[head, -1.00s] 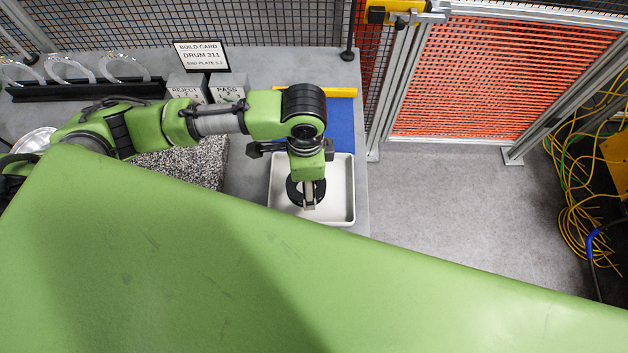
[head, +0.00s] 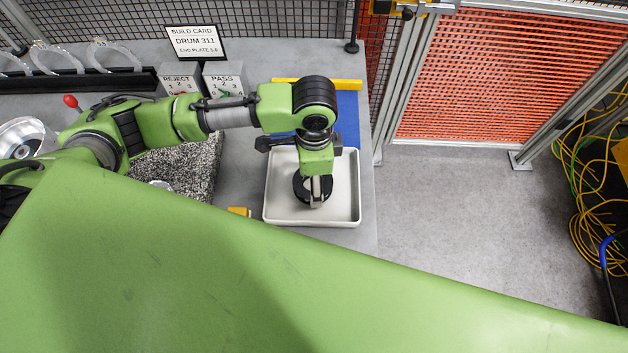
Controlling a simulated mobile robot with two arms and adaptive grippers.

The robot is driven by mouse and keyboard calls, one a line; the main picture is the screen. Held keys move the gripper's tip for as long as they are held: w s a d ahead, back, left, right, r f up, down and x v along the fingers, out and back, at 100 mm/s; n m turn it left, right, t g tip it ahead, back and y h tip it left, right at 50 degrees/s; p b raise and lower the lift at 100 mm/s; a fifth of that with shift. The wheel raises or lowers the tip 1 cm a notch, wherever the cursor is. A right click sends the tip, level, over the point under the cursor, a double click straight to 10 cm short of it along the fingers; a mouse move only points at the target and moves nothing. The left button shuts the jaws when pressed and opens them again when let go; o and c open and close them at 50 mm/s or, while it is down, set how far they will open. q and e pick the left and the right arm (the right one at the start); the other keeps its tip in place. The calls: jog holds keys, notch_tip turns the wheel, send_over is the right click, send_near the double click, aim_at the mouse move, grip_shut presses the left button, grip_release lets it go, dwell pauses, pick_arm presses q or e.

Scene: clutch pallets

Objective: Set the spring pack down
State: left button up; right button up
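My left gripper (head: 317,192) points down over the white tray (head: 279,213) at the bench's right end. A dark, ring-shaped piece, which I take to be the spring pack (head: 300,188), is at its fingertips, and the fingers appear shut on it. The wrist hides part of the ring. From above I cannot tell whether the ring touches the tray floor or hangs just over it. The ring lies near the tray's middle, inside the rim. My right gripper is not in view.
A blue mat (head: 347,118) and yellow bar (head: 318,84) lie behind the tray. A build card (head: 196,43), reject and pass boxes (head: 222,84) and a speckled block (head: 190,170) stand left. A yellow item (head: 239,211) sits beside the tray.

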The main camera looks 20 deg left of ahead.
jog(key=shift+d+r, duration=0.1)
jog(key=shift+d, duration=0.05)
pick_arm(q)
jog(key=o, duration=1.1)
jog(key=shift+o, duration=0.5)
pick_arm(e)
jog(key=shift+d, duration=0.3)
pick_arm(q)
notch_tip(320, 180, up, 12)
jog(key=b, duration=0.2)
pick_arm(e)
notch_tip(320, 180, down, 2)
pick_arm(q)
jog(key=shift+r, duration=0.15)
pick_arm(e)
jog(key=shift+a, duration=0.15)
